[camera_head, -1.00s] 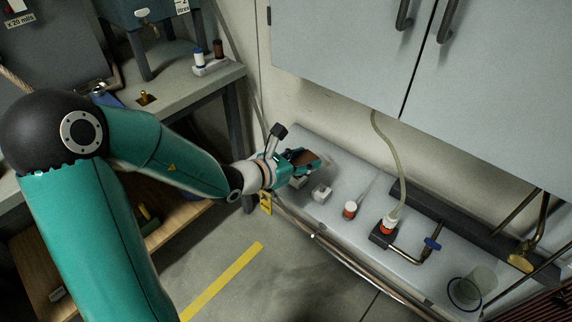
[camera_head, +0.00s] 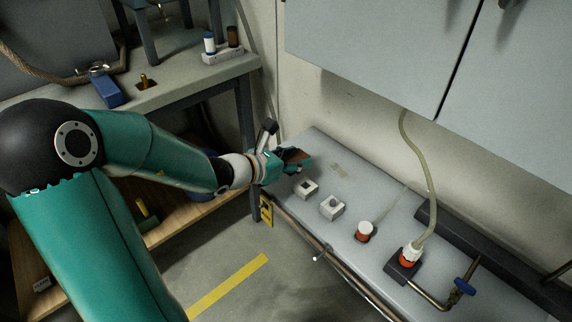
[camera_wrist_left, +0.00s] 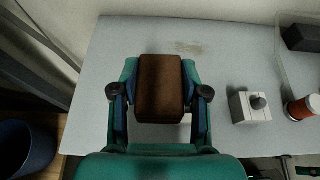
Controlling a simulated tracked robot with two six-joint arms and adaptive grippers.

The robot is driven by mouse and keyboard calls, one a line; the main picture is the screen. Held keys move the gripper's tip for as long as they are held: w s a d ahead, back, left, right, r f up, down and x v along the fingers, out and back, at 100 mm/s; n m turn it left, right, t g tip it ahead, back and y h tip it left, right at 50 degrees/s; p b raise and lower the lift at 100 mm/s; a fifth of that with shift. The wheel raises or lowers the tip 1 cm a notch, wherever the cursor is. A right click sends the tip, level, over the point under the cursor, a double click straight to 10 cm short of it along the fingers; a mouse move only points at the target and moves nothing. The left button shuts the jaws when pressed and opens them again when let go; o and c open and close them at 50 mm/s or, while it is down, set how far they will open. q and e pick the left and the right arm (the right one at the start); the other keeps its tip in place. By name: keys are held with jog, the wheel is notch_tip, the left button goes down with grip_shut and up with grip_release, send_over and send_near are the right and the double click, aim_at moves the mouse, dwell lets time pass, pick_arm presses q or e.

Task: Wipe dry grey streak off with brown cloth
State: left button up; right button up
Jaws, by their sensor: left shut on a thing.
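A brown cloth (camera_head: 298,155), folded into a block, is in my left gripper (camera_head: 292,160). The gripper is shut on it above the left end of the pale grey bench top (camera_head: 385,225). In the left wrist view the cloth (camera_wrist_left: 160,88) sits between both fingers and hides part of the bench. A dull grey-brown streak (camera_head: 340,171) marks the bench top, to the right of the cloth and apart from it in the picture. It also shows in the left wrist view (camera_wrist_left: 193,48), just beyond the cloth's far edge. My right gripper is not in view.
Two small white blocks, one (camera_head: 306,189) nearer the gripper and one (camera_head: 332,208) farther right, stand on the bench. A red-and-white bottle (camera_head: 364,232) and a hose fitting (camera_head: 408,256) stand further right. Grey cabinets (camera_head: 390,50) hang above the back.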

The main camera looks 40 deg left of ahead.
pick_arm(q)
send_over(324, 160)
jog(key=shift+f+p, duration=0.35)
notch_tip(324, 160, down, 2)
jog(key=b, duration=0.2)
jog(key=shift+f+b, duration=0.15)
jog(key=shift+b, duration=0.15)
jog(key=shift+f+b, duration=0.9)
jog(key=shift+b, duration=0.15)
jog(key=shift+f+b, duration=0.4)
jog(key=shift+b, duration=0.15)
